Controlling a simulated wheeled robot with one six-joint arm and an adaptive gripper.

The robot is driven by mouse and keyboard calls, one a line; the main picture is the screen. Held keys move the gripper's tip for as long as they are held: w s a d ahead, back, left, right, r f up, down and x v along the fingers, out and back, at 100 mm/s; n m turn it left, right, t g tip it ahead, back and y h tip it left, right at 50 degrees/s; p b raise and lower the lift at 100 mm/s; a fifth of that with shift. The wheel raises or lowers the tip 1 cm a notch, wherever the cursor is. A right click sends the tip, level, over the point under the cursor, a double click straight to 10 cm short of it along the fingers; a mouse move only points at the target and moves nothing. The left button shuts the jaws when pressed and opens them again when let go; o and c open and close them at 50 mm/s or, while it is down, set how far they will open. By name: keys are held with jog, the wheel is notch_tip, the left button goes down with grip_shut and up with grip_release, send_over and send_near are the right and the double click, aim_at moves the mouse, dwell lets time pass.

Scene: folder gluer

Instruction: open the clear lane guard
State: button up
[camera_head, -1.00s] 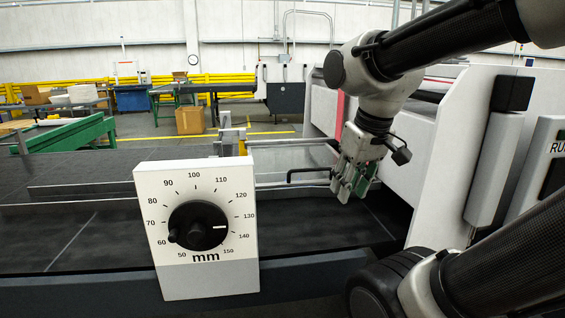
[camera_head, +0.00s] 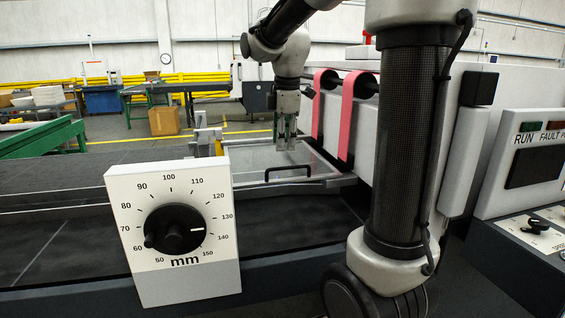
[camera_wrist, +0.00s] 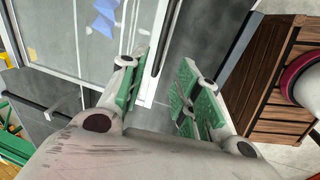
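The clear lane guard (camera_head: 247,159) is a see-through panel in a pale frame, lying about flat over the lane at the middle of the head view. Its black bar handle (camera_head: 289,170) stands up at the near edge. My gripper (camera_head: 285,147) points down above the panel, apparently beyond the handle and apart from it. In the wrist view my gripper (camera_wrist: 165,90) has its two green-padded fingers spread, with nothing held between them. A pale-framed clear panel (camera_wrist: 75,45) shows at upper left there. Depth between fingers and panel is hard to judge.
A white mm dial plate (camera_head: 225,250) stands at the near side, left of the handle. Pink belts (camera_head: 347,115) and a white machine housing (camera_head: 420,105) stand right of the guard. The control panel (camera_head: 535,165) is at far right. The dark lane bed (camera_head: 60,235) is clear.

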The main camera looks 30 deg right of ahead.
aim_at(283, 168)
jog(key=f, duration=0.2)
jog(key=w+f, duration=0.1)
jog(key=f, duration=0.4)
jog(key=shift+w+d+f, duration=0.25)
jog(key=shift+w+f, duration=0.05)
jog(key=shift+c, duration=0.2)
grip_shut()
